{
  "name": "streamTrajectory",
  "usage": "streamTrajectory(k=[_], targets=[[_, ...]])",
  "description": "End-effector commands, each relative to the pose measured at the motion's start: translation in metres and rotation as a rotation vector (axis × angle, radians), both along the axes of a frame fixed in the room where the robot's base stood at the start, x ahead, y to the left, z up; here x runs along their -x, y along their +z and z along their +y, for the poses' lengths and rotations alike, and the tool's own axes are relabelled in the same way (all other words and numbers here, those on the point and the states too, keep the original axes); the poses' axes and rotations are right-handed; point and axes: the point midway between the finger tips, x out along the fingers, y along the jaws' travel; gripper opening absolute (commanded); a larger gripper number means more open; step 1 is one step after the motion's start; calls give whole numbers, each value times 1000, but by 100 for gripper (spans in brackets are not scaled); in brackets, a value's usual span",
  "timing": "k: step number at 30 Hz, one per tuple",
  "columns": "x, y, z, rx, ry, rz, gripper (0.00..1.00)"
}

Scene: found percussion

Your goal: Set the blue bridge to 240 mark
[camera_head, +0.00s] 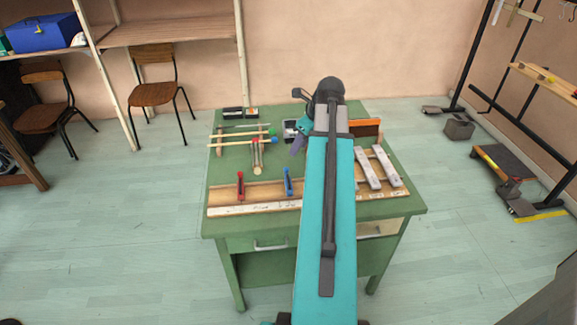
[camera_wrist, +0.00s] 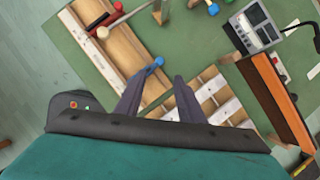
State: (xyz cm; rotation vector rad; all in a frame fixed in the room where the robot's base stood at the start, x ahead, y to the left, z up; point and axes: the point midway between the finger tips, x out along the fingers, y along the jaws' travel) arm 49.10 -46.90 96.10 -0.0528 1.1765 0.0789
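The blue bridge (camera_head: 288,182) stands on a long wooden board (camera_head: 262,192) with a white scale strip (camera_head: 255,210) along its front edge. The strip's marks are too small to read, so I cannot pick out the 240 mark. A red bridge (camera_head: 240,185) stands on the same board, to the left. In the wrist view the blue bridge (camera_wrist: 156,64) shows just beyond my gripper's fingertips (camera_wrist: 162,78). My gripper is open, with an empty gap between its fingers. In the head view one dark finger (camera_head: 298,145) shows beside my arm, which hides the board's middle.
The green desk (camera_head: 225,168) carries mallets (camera_head: 240,142), a wooden stick (camera_head: 258,160) and pale metal bars (camera_head: 369,168) at the right. An orange-brown panel (camera_wrist: 275,95) and a grey device (camera_wrist: 254,28) stand near my gripper. Open floor surrounds the desk.

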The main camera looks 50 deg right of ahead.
Motion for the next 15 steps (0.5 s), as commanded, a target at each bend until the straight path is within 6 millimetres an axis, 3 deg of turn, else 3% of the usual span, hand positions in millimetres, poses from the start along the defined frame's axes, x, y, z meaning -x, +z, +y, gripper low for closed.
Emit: streamTrajectory(k=[15], targets=[[-19,-48,1,-1,-1,2,35]])
